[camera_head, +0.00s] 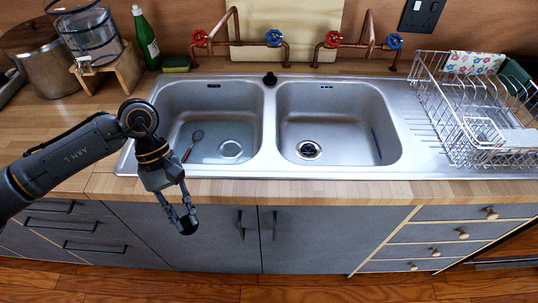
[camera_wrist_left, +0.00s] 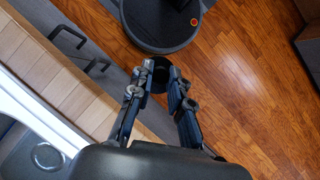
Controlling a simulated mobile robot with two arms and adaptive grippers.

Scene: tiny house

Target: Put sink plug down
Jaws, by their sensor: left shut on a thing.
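My left gripper (camera_head: 185,222) hangs in front of the counter edge, before the grey cabinet doors, pointing down. In the left wrist view its fingers (camera_wrist_left: 160,85) are shut on a small dark round thing, the sink plug (camera_wrist_left: 158,68), held between the fingertips above the wooden floor. The double steel sink (camera_head: 270,120) is behind the gripper. Its left basin has a round metal drain (camera_head: 231,149), and its right basin has a drain with a dark middle (camera_head: 308,150). My right gripper is not in view.
A spoon-like utensil (camera_head: 193,143) lies in the left basin. A wire dish rack (camera_head: 480,115) stands on the drainer at right. A green bottle (camera_head: 147,42), a sponge (camera_head: 176,64), a pot (camera_head: 40,60) and a glass dispenser (camera_head: 88,32) stand at left. The front counter strip (camera_head: 300,190) is clear.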

